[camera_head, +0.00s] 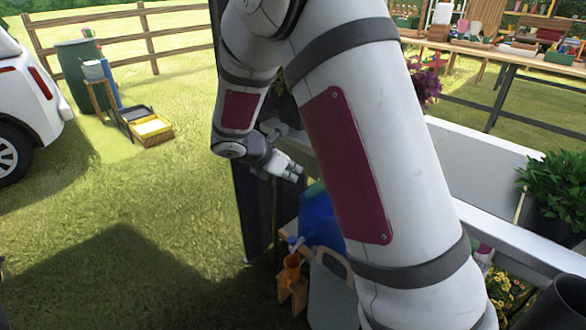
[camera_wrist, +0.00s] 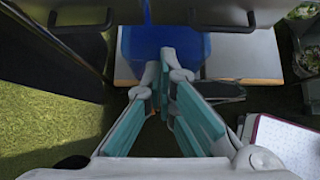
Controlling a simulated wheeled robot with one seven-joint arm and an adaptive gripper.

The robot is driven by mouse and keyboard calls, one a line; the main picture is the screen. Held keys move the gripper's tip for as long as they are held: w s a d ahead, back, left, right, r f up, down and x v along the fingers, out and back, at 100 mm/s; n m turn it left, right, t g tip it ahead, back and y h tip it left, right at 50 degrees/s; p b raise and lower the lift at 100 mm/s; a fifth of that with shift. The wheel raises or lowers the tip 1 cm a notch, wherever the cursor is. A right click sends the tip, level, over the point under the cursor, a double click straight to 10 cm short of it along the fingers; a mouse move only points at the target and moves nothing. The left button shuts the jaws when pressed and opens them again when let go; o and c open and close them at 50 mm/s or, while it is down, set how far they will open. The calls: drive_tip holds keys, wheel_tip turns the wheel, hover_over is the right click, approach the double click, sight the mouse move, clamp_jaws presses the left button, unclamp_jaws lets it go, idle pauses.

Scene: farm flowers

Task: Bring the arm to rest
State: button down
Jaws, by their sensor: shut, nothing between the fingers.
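My arm crosses the middle of the head view, with its large white link near the camera and its forearm folded down behind it. My gripper (camera_head: 290,172) points to the right in the head view, above the grass and close to a dark upright panel (camera_head: 256,215). In the wrist view my gripper (camera_wrist: 167,65) has its teal-padded fingers together at the tips, with nothing between them. A blue object (camera_wrist: 140,42) lies beyond the fingertips, and it also shows below my gripper in the head view (camera_head: 318,222). I cannot tell the gap between them.
A grey-green can (camera_head: 330,290) and an orange item (camera_head: 291,272) stand low beside my arm. A white rail (camera_head: 500,225) and a potted plant (camera_head: 558,185) are at right. A workbench (camera_head: 500,52) is behind. A white vehicle (camera_head: 28,110) stands at left; the grass between is open.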

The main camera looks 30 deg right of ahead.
drive_tip(key=s+r+m+g+y, duration=0.1)
drive_tip(key=s+r+m, duration=0.5)
drive_tip(key=s, duration=0.3)
drive_tip(key=s+r+m+g+y, duration=0.1)
drive_tip(key=s+r+m+y, duration=0.1)
drive_tip(key=s+r+m, duration=0.65)
drive_tip(key=s+a+m+y, duration=0.3)
drive_tip(key=s+a+m, duration=0.15)
drive_tip(key=s, duration=0.65)
drive_tip(key=s+a+m+y, duration=0.3)
drive_tip(key=s+a, duration=0.3)
drive_tip(key=s, duration=0.5)
wheel_tip(320, 180, up, 18)
drive_tip(key=t+p, duration=0.3)
drive_tip(key=p, duration=1.4)
drive_tip(key=shift+a+r+p, duration=0.25)
drive_tip(key=shift+p, duration=0.15)
